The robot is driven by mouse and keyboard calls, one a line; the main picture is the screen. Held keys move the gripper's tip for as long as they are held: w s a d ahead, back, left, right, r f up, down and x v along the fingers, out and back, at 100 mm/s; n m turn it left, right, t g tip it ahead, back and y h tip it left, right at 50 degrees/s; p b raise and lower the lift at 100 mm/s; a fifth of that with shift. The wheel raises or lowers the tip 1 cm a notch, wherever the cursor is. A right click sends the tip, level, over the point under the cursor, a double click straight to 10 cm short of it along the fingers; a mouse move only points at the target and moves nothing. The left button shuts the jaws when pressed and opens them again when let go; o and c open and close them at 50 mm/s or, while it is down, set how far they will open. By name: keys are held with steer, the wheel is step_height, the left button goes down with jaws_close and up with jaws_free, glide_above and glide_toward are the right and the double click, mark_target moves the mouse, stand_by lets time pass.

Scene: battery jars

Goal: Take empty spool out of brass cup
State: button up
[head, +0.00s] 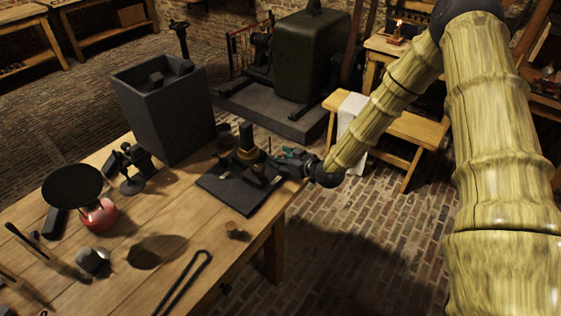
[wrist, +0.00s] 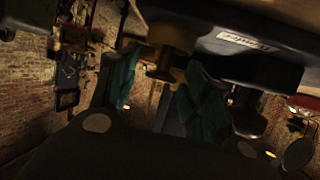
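In the wrist view, which looks upside down, a dull brass spool (wrist: 162,68) shows its flange and stem below a yellowish brass cup (wrist: 172,36), so it sticks out of the cup's mouth. My gripper's teal finger pads (wrist: 160,92) stand on both sides of the spool with gaps visible. The gripper looks open; I cannot tell whether the spool is fully between the fingertips or beyond them. In the head view my gripper (head: 280,158) reaches in from the right beside the brass cup (head: 250,157), low over the table. The spool is too small to make out there.
A dark mat (head: 225,197) lies under the cup area on the wooden table (head: 200,262). A tall grey box (head: 165,112) stands behind left. A red-based scale (head: 98,214), a small brass piece (head: 232,229) and a black tool (head: 185,285) lie nearer.

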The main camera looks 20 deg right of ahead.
steer(key=c, duration=0.6)
steer(key=shift+r, duration=0.1)
